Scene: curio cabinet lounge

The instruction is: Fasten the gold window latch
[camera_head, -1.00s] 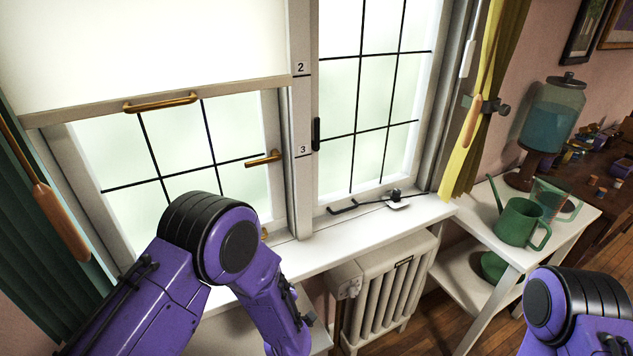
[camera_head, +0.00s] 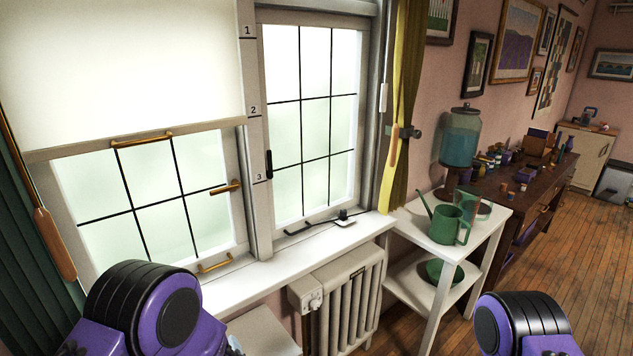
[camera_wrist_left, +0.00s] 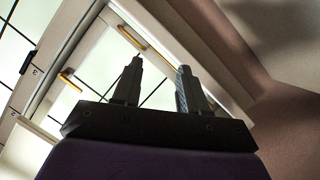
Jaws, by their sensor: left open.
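The gold latch (camera_head: 226,187) is on the right side of the left window's frame, its handle pointing left, roughly level. In the left wrist view, a gold handle (camera_wrist_left: 70,80) that looks like this latch is at the left. A gold pull (camera_head: 215,263) is low on the same window, and a gold bar shows beyond my fingers in the wrist view (camera_wrist_left: 132,37). My left gripper (camera_wrist_left: 160,68) is open and empty, apart from the latch. In the head view only my arms' purple and black links show; my right gripper is out of view.
A white blind (camera_head: 120,70) with a gold pull (camera_head: 142,139) covers the window's upper part. The right window has a black handle (camera_head: 269,164). A radiator (camera_head: 345,300) stands below the sill (camera_head: 240,285). A white shelf with a green watering can (camera_head: 450,225) stands right.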

